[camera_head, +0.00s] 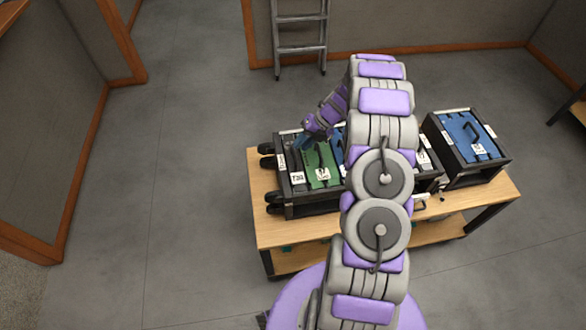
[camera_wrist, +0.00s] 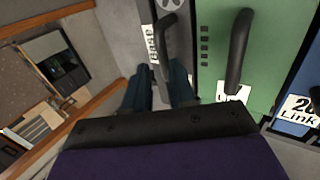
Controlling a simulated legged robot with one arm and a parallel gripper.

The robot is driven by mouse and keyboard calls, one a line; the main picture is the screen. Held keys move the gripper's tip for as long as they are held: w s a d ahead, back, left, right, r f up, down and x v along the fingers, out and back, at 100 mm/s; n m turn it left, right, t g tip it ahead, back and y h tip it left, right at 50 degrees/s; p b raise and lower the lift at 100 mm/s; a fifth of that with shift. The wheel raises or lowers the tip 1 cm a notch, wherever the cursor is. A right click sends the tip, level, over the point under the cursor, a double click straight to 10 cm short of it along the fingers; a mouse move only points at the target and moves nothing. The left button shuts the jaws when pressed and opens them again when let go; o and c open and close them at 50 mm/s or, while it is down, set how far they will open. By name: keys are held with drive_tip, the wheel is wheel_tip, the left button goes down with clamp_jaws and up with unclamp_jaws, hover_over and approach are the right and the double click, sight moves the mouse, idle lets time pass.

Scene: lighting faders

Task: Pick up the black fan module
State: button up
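The black fan module is a dark slab in the rack left of the green module; in the wrist view its dark face (camera_wrist: 184,42) carries a black bar handle (camera_wrist: 172,28), a white label and a round fan mark at the top edge. In the head view it shows as a dark strip (camera_head: 295,163). My gripper (camera_wrist: 160,68) is open, its two dark fingers apart, close to the lower end of that handle. Whether the fingers straddle or touch the handle I cannot tell. In the head view my gripper (camera_head: 317,134) is over the rack's left part, its fingers hard to make out.
A green module (camera_head: 322,164) with a black handle stands right beside it, then a blue module (camera_wrist: 292,88). My arm hides the rack's middle. A second black case (camera_head: 468,147) with a blue top stands at the right on the wooden table (camera_head: 262,190). A ladder (camera_head: 300,35) leans behind.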

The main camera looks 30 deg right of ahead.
sight(294, 153)
drive_tip(key=b+x, duration=0.2)
drive_tip(key=x, duration=0.4)
drive_tip(key=shift+s+f, duration=0.1)
drive_tip(key=shift+f, duration=0.3)
drive_tip(key=shift+d, duration=0.15)
drive_tip(key=shift+c, duration=1)
clamp_jaws()
drive_tip(key=shift+s, duration=0.1)
